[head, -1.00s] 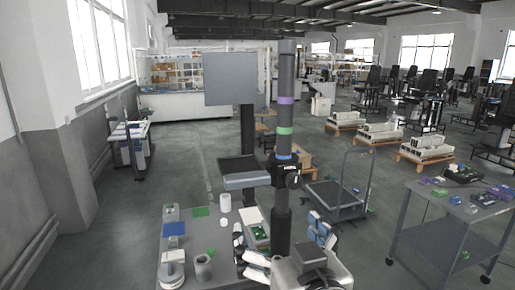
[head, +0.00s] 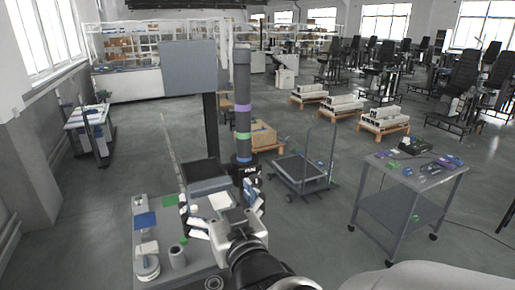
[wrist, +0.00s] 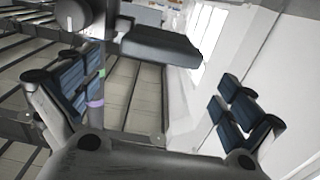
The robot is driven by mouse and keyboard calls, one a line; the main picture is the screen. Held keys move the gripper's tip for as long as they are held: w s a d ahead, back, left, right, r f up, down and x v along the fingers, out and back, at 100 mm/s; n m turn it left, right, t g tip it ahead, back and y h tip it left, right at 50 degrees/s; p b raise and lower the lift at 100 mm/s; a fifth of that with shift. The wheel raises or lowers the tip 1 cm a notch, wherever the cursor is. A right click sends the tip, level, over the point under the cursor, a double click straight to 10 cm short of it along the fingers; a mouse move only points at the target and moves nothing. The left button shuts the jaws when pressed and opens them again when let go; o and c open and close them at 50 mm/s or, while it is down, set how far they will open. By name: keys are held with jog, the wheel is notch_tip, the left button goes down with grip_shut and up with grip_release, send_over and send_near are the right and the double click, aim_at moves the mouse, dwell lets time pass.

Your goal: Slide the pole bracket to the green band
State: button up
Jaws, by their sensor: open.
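A dark upright pole (head: 242,85) carries a purple band (head: 239,107), a green band (head: 243,135) below it and a blue band (head: 243,158) lower down. The black pole bracket (head: 246,173) sits at the blue band, below the green one, with a grey shelf (head: 208,187) to its left. My gripper (head: 224,203) is open and empty, in front of and below the bracket. In the tilted wrist view, the open blue-padded fingers (wrist: 150,100) stand wide apart. The bracket's round knob (wrist: 80,17), shelf (wrist: 160,45), and green band (wrist: 101,73) show there. Contact is not visible.
A flat panel (head: 188,68) stands left of the pole. A cart (head: 300,170) and a work table (head: 400,185) stand at right.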

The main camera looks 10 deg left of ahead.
aim_at(208, 179)
jog(key=p+x, duration=0.1)
jog(key=x, duration=0.8)
jog(key=shift+w+f, duration=0.2)
jog(key=shift+w, duration=0.1)
jog(key=shift+c, duration=0.2)
